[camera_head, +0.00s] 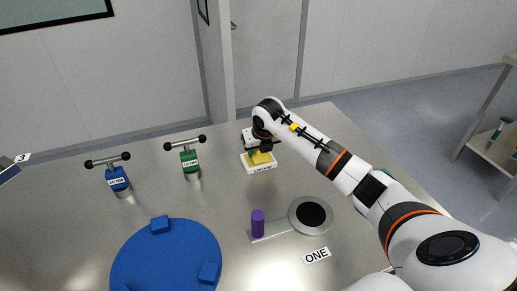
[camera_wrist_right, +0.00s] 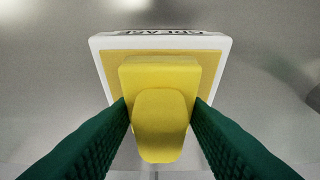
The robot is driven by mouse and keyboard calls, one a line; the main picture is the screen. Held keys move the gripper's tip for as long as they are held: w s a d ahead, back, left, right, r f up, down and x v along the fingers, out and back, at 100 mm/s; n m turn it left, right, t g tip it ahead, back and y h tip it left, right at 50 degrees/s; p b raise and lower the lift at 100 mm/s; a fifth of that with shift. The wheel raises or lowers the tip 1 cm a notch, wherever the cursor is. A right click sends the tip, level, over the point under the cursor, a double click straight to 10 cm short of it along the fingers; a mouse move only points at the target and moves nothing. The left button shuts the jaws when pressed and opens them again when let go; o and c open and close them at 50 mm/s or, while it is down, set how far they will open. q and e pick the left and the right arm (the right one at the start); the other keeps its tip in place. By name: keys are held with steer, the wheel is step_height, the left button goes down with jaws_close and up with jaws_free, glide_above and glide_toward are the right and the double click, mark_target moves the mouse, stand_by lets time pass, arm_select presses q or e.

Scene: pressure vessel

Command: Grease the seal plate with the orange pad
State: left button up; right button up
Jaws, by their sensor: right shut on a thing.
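My right gripper (camera_head: 263,148) is at the far middle of the table, over a white tray marked GREASE (camera_head: 260,168). In the right wrist view its green fingers (camera_wrist_right: 160,108) are shut on the grip of a yellow pad (camera_wrist_right: 158,72). The pad looks yellow, not orange. It is over the tray's yellow surface (camera_wrist_right: 205,60); whether it touches cannot be told. A round grey plate with a dark centre (camera_head: 311,214) lies near the label ONE, with a purple knob (camera_head: 258,222) on its arm; it may be the seal plate. My left gripper is not in view.
A large blue disc with raised blocks (camera_head: 165,262) lies at front left. A blue T-handled tool (camera_head: 118,180) and a green one (camera_head: 189,160) stand behind it. The label ONE (camera_head: 316,256) lies in front of the grey plate. Table between tray and plate is clear.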

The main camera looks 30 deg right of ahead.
steer(key=shift+r+p, duration=2.05)
steer(key=shift+r, duration=1.3)
steer(key=shift+a+n, duration=0.3)
steer(key=shift+a, duration=0.05)
steer(key=s+a+r+n+g+y, duration=0.1)
steer(key=s+a+n+g+y, duration=0.2)
steer(key=a+n, duration=0.5)
steer(key=s+a+r+n+g+y, duration=0.1)
steer(key=s+a+n+y, duration=0.1)
steer(key=s+a+n, duration=0.6)
steer(key=s+a+n+g+h, duration=0.1)
steer(key=s+n+g+h, duration=0.1)
steer(key=s+n, duration=0.4)
steer(key=s+a+n+g+h, duration=0.1)
steer(key=s+n, duration=0.5)
steer(key=n, duration=1)
steer(key=shift+s+r+g+h, duration=0.2)
steer(key=shift+r+g+h, duration=0.3)
steer(key=shift+g, duration=0.4)
